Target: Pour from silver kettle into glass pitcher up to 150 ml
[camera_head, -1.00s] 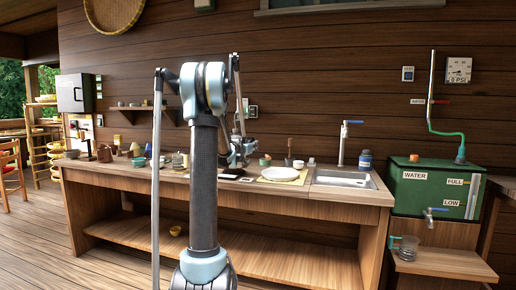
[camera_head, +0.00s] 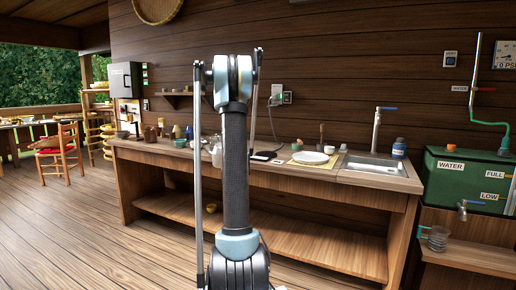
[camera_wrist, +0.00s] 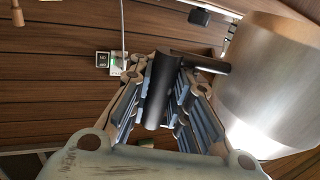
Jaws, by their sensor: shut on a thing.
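The silver kettle (camera_wrist: 270,85) fills the right side of the wrist view, large and close, cut off by the frame edge. My gripper (camera_wrist: 168,82) is shut on its black handle (camera_wrist: 160,92), which lies between the finger pads. The kettle's spout is not visible, nor is its inside. In the head view my own arm stands in front of the counter and hides the gripper. A pale object shows just left of the arm, too small to identify. I cannot pick out the glass pitcher for sure in either view.
The wooden counter (camera_head: 330,180) holds a white plate (camera_head: 310,158), a sink (camera_head: 375,167) and small bowls and jars at the left. The floor at left is open.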

